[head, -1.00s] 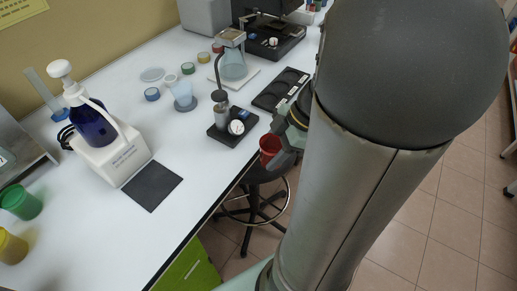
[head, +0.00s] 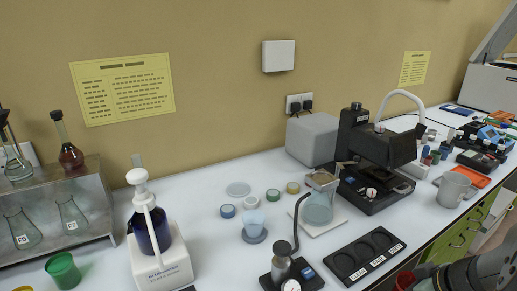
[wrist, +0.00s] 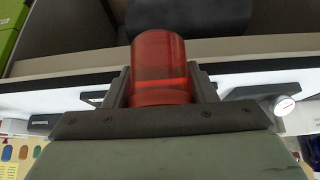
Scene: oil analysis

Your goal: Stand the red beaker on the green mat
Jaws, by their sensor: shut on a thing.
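The red beaker (wrist: 160,70) is clear red and stands out between the two fingers of my gripper (wrist: 161,84) in the wrist view. The fingers are shut on its sides. In the head view a small part of the red beaker (head: 404,281) shows at the bottom edge, beside my arm and off the front of the bench. I see no green mat that I can make out; a small green ring (head: 273,195) lies on the white bench among similar coloured rings.
A black three-well tray (head: 368,256) lies near the bench's front edge. Behind it are a glass flask (head: 318,207) on a white plate and a black instrument (head: 375,160). A dial gauge stand (head: 283,265) and a blue pump bottle (head: 150,226) stand to the left. A grey mug (head: 453,190) stands right.

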